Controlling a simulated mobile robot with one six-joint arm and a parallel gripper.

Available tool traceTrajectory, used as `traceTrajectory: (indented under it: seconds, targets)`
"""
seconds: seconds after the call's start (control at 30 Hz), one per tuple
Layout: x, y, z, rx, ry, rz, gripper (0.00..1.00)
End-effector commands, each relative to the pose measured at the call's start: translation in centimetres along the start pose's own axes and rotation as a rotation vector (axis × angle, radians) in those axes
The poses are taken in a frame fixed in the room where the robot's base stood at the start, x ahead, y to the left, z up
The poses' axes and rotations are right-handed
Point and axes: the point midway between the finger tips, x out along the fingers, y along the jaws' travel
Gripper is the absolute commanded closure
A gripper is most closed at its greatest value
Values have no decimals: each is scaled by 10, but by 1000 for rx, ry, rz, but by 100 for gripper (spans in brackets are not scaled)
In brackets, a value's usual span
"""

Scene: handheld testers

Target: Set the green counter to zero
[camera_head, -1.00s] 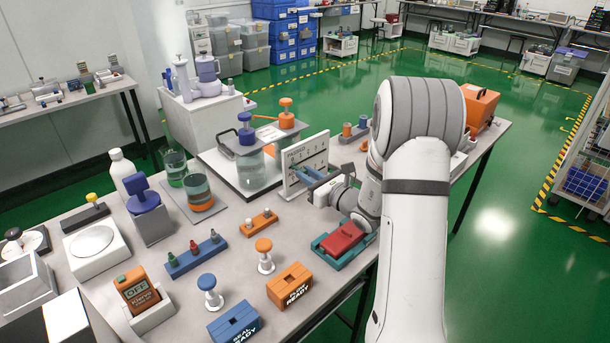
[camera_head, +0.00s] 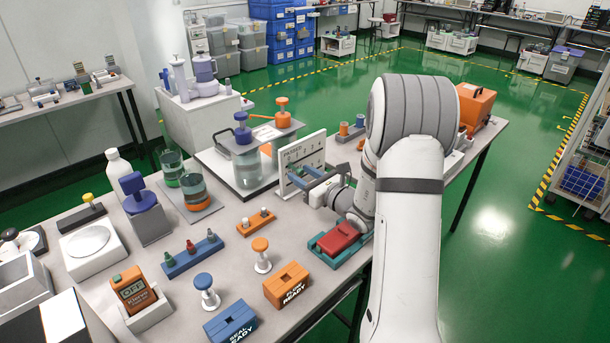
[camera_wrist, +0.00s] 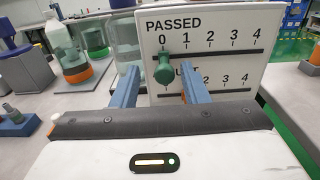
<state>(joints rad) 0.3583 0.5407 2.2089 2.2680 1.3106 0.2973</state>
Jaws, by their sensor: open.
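The white counter board (camera_wrist: 225,65) stands upright in front of my gripper; it also shows in the head view (camera_head: 303,152). Its upper row reads PASSED, with numbers 0 to 4 above a dark slot. The green knob (camera_wrist: 163,70) is at the left end of that slot, under the 0. My gripper (camera_wrist: 158,69) is open, its two blue fingers pointing at the board. In the wrist view the knob appears between the fingertips, without clear contact. The knob and fingers partly hide the lower row's label and left end. In the head view my gripper (camera_head: 313,180) is close to the board.
Left of the board are a pump bottle on a stand (camera_head: 243,165) and glass beakers (camera_head: 195,190). A red block in a teal tray (camera_head: 325,256) lies below my arm. Small orange and blue holders spread over the front of the table (camera_head: 222,262).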

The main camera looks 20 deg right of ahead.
Motion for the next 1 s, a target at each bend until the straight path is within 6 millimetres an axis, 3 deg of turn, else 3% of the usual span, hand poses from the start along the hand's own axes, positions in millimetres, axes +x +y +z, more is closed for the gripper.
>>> traceTrajectory:
  seconds: [0.3, 0.5, 1.0]
  targets:
    - [-52, -1, 0, 1, 0, -4, 59]
    - [-72, 0, 0, 0, 0, -1, 59]
    - [-74, 2, 1, -3, 1, 5, 59]
